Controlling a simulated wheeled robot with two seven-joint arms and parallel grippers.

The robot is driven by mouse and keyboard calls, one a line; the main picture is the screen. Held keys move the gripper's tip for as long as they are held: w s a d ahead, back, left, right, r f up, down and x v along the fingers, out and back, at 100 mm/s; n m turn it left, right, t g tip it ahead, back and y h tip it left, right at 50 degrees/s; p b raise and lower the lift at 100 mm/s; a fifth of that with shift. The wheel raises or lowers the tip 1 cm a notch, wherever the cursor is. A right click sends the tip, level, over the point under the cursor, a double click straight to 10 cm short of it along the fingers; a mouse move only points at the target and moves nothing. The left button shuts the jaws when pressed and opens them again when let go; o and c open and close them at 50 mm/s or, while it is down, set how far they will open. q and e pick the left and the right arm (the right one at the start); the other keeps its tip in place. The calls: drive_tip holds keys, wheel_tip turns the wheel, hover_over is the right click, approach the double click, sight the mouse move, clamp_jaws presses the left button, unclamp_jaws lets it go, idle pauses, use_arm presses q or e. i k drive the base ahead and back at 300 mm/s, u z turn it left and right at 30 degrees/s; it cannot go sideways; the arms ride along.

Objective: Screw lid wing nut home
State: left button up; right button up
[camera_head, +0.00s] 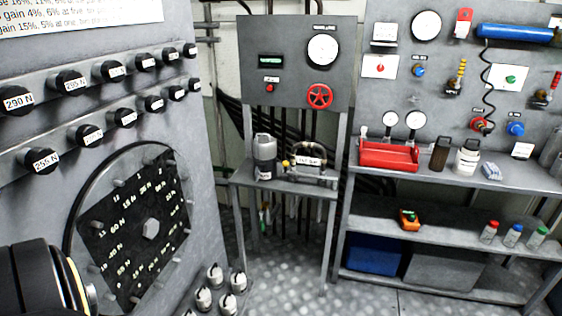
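I cannot make out a wing nut or a lid for certain. A grey cylindrical canister (265,155) stands upright on the small bench in the middle. Beside it to the right is a low labelled unit (308,165) with a dark hose looped over it and a yellow fitting on its left. Neither of my grippers is in view. A large black rounded part with a yellow ring fills the lower left corner.
The small bench (285,190) stands below a grey panel with a gauge (323,50) and red handwheel (319,96). A right-hand shelf holds a red tray (389,157) and bottles (467,157). Several small canisters (221,288) stand by the left panel. The chequered floor between is clear.

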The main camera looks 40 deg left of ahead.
sight(258, 170)
drive_tip(key=i, duration=0.25)
drive_tip(key=u, duration=1)
drive_tip(key=i, duration=1.5)
drive_tip(key=u, duration=2.15)
